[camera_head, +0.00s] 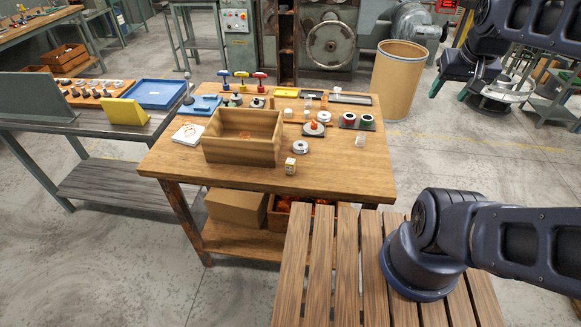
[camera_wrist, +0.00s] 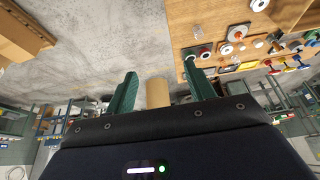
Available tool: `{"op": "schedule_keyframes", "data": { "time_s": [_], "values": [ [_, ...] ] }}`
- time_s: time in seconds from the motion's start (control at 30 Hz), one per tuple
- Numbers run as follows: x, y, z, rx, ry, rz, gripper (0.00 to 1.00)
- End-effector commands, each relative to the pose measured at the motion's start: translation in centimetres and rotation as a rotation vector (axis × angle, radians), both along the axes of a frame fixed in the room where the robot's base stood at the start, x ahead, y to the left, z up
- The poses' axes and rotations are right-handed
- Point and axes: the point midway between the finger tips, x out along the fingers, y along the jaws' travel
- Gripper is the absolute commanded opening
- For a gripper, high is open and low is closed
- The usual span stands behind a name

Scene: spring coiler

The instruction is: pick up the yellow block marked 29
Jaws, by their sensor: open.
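A small pale-yellow block (camera_head: 290,166) with dark marks on its faces stands near the front edge of the wooden workbench (camera_head: 340,185), just in front of the open wooden box. Its number is too small to read. Another small pale block (camera_head: 360,140) stands near the bench's right side. My gripper (camera_head: 449,90) is in the air at the upper right of the head view, well away from the blocks. In the wrist view its green fingers (camera_wrist: 158,80) are spread and nothing is held.
The wooden box (camera_head: 242,136) is a tall obstacle on the bench. A metal ring (camera_head: 300,147) lies near the front block; dark spools (camera_head: 357,121) stand at the right. A drum (camera_head: 398,80) stands behind. The slatted surface (camera_head: 335,265) in front is clear at left.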

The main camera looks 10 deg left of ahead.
Motion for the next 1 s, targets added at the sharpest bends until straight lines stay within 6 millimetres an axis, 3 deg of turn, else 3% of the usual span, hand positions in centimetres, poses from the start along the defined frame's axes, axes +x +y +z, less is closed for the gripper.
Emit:
{"op": "schedule_keyframes", "data": {
  "time_s": [0.17, 0.47, 1.0],
  "values": [
    [1.1, 0.9, -0.3, 0.055, 0.026, -0.042, 0.54],
    [4.5, 4.6, -1.7, 0.215, 0.136, -0.238, 0.54],
    [8.7, 13.9, -6.1, 0.337, 0.356, -0.666, 0.54]
  ]
}}
